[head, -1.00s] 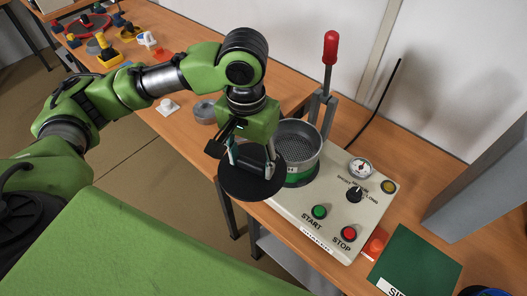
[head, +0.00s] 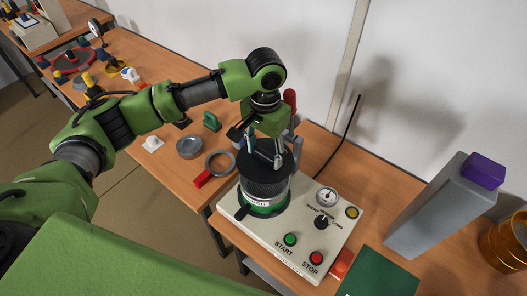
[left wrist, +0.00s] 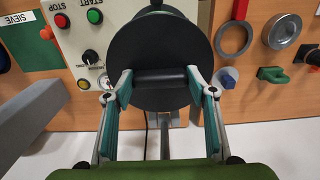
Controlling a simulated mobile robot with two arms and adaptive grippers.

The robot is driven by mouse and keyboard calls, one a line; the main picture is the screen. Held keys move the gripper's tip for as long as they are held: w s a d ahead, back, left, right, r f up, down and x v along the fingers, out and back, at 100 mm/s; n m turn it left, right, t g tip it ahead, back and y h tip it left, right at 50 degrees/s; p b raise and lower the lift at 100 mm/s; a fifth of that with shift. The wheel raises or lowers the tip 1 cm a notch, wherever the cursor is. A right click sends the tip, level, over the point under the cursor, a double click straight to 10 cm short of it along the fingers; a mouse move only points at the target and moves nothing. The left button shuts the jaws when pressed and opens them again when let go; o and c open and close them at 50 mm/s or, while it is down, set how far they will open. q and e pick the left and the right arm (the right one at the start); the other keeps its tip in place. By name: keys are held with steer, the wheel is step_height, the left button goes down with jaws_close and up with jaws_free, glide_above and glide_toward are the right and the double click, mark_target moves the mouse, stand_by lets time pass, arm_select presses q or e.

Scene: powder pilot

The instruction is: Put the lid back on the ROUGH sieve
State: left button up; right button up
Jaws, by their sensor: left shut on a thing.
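The black round lid (head: 283,160) is held by its bar handle in my left gripper (head: 265,158). The lid and its handle also show in the left wrist view (left wrist: 160,35), with the handle between the two fingers (left wrist: 160,86). The lid is over the top of the metal sieve (head: 263,187), covering its opening. I cannot tell whether it rests on the rim or hovers just above it. The sieve has a green band with a small white label, too small to read. It stands on the beige control unit (head: 262,230). My right gripper is not in view.
A lever with a red handle (head: 290,98) stands just behind the gripper. A ring with a red handle (head: 218,164) and a grey dish (head: 189,147) lie to the left. A green card (head: 380,275) and a grey column (head: 430,215) are at the right.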

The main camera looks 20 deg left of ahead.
mark_target(265, 165)
arm_select(q)
steer(key=shift+r+p, duration=0.15)
steer(key=shift+p, duration=0.6)
steer(key=shift+f, duration=0.85)
steer(key=shift+f+b, duration=0.6)
steer(key=shift+f, duration=1.6)
steer(key=shift+f, duration=0.4)
